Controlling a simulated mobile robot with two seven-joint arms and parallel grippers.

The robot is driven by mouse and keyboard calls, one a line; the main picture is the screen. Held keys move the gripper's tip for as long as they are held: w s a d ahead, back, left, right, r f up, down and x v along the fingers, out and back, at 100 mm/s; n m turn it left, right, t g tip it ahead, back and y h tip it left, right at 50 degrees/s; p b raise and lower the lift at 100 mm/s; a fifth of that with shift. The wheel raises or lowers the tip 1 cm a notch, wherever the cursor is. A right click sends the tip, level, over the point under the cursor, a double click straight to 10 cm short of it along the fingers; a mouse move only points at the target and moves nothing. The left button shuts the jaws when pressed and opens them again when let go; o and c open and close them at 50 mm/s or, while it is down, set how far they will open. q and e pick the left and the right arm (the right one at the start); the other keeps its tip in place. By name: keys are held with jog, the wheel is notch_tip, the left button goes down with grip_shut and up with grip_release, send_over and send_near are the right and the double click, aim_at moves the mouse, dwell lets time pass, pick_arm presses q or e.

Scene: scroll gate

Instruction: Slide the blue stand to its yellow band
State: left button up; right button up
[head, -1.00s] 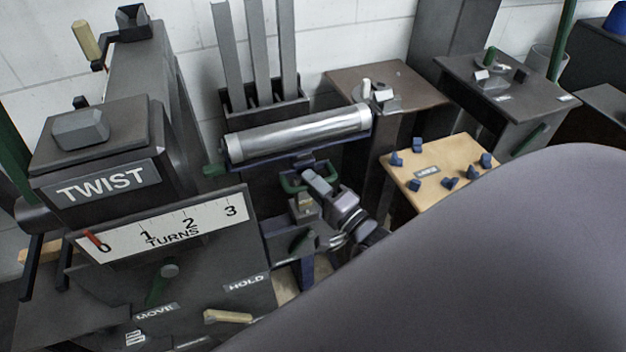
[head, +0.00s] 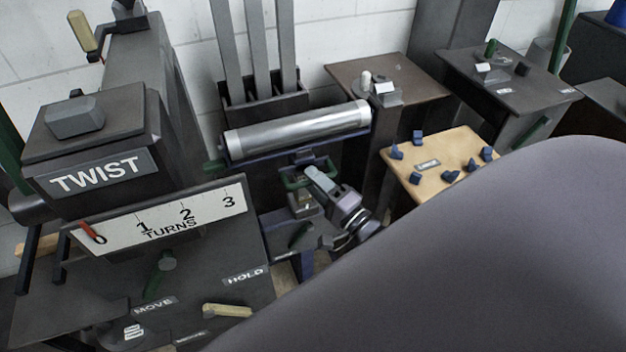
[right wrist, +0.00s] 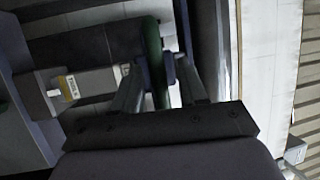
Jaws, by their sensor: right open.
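The blue stand (head: 347,150) is a dark navy frame carrying a shiny metal roller (head: 297,130). A green handle (head: 291,183) sticks out from its front. My right gripper (head: 314,173) is at this handle, in front of the stand. In the right wrist view my right gripper (right wrist: 157,72) is open, with the green bar (right wrist: 152,45) running between its fingers. I cannot tell whether either finger touches the bar. I cannot make out the yellow band for certain. My left gripper is not in view.
A TWIST machine (head: 95,175) with a white turns scale (head: 165,222) stands close on the left. A light wooden board (head: 440,175) with several blue knobs is at right. A brown table (head: 400,75) stands behind it. My own arm hides the lower right.

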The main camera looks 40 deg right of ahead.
jog(key=v, duration=0.6)
jog(key=shift+s, duration=0.2)
dwell(0.4)
jog(key=s+a+n+g+h+p, duration=0.1)
jog(key=s+a+n+g+p, duration=0.5)
jog(key=n, duration=1.1)
jog(key=s+a+f+g, duration=0.1)
jog(key=s+a+g, duration=0.2)
jog(key=s+a, duration=0.1)
jog(key=shift+s+a+n+p, duration=0.3)
jog(key=shift+s+n+p, duration=0.1)
jog(key=shift+s, duration=0.25)
